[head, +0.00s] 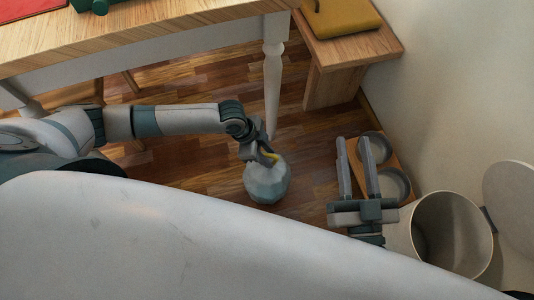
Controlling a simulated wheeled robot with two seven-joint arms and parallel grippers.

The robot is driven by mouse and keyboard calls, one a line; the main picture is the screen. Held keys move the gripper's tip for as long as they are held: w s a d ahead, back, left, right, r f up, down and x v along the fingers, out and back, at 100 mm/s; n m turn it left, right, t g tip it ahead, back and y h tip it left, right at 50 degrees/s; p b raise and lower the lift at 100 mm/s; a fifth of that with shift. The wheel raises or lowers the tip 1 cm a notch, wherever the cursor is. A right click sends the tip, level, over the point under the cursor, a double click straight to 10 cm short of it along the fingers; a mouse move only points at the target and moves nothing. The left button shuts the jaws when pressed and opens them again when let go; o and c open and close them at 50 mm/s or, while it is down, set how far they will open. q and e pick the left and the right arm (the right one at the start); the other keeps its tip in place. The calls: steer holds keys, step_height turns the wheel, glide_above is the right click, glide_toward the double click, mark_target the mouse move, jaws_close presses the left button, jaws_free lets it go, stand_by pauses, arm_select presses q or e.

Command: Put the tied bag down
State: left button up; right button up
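The tied bag (268,183) is a pale grey-blue, rounded bundle with a yellow tie at its top, in the middle of the head view. My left gripper (266,155) is at the bag's neck, its fingers shut around the yellow tie. The bag hangs below it, low over the wooden floor. I cannot tell whether its underside touches the floor. My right gripper (353,139) is open and empty, to the right of the bag, with two long parallel fingers pointing away.
An open cream bin (412,229) stands at the lower right, its round lid (512,200) raised by the wall. A wooden stand with metal bowls (394,184) lies behind my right gripper. A white table leg (273,90) and wooden bench (345,50) stand beyond. Floor (305,185) beside the bag is clear.

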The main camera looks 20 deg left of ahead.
arm_select(q)
steer(key=shift+r, duration=0.15)
